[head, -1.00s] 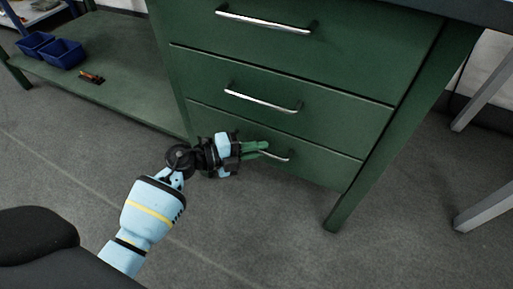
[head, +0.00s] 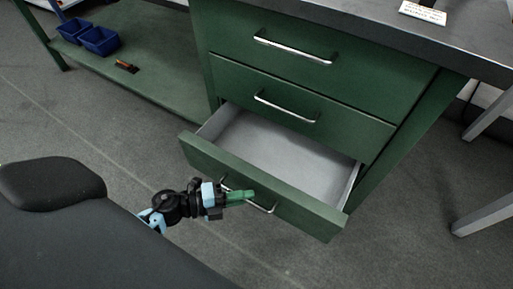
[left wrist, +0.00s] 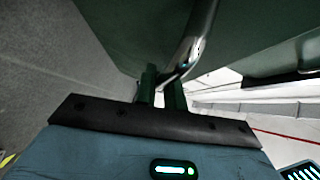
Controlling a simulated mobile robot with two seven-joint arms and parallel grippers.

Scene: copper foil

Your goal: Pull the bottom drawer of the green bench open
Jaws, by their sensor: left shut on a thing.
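The bottom drawer (head: 285,198) of the green bench (head: 320,65) stands well open, and its grey inside (head: 275,145) looks empty. My left gripper (head: 245,196) is shut on the drawer's metal handle (head: 264,207), near the handle's left part. In the left wrist view the green fingers (left wrist: 161,92) sit at the handle bar (left wrist: 195,40), which runs up and away from them. The two upper drawers are shut, with their own bar handles (head: 287,106). My right gripper is not in view.
A low green shelf (head: 150,85) on the left carries blue bins (head: 98,40) and a small orange and black item (head: 126,66). Grey metal legs (head: 485,215) stand at the right. The floor in front of the drawer is bare.

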